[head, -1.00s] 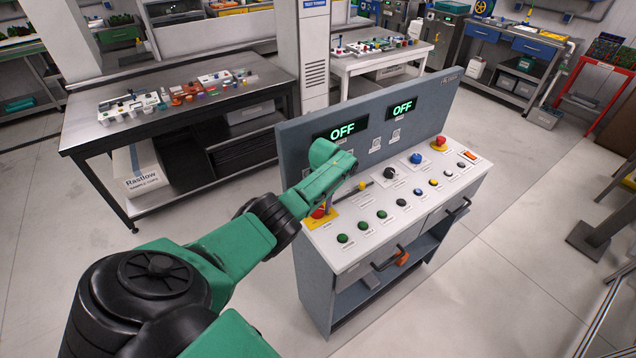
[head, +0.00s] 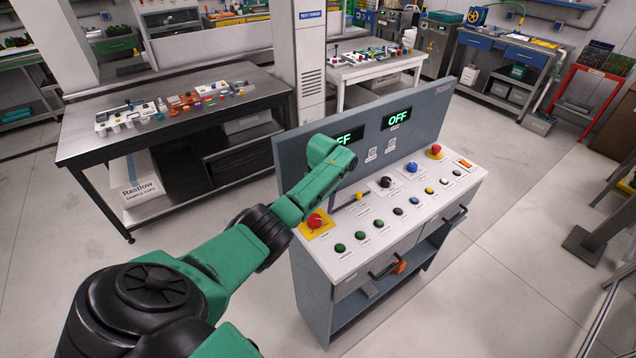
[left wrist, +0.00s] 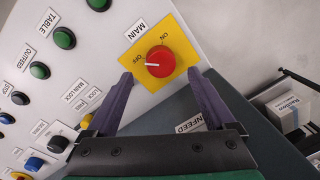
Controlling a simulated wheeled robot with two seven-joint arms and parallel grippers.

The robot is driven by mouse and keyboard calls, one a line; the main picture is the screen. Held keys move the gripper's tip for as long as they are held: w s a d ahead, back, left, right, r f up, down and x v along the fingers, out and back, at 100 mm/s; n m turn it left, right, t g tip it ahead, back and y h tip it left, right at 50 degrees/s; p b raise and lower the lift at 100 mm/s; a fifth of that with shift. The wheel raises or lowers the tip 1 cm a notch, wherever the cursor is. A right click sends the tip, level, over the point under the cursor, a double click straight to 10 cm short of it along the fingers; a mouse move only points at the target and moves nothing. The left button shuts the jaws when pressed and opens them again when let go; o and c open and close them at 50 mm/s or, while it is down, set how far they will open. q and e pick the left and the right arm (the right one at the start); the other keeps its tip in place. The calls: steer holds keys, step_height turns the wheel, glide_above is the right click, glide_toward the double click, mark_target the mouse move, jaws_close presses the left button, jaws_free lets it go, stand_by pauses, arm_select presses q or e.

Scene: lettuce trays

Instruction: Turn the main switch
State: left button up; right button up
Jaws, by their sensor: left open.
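The main switch (head: 315,220) is a red round knob on a yellow plate, at the near left corner of the control panel (head: 345,252). In the left wrist view the main switch (left wrist: 160,61) shows ON and OFF labels, and its white mark points toward OFF. My left gripper (left wrist: 160,76) is open, its two purple fingers on either side of the knob's line, with a visible gap to it. In the head view my left gripper (head: 332,203) is just behind the knob, its fingers mostly hidden. My right gripper is not in view.
Green buttons (head: 341,248) and other coloured controls line the panel beside the switch. The upright back board (head: 291,150) stands close behind the gripper; one display (head: 397,119) reads OFF, the other is partly hidden by my arm. A dark workbench (head: 85,150) stands behind left.

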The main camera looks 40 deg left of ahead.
mark_target(319, 218)
arm_select(q)
step_height(319, 218, up, 10)
steer(key=b, duration=0.2)
steer(key=shift+w+d, duration=0.2)
steer(key=shift+d, duration=0.1)
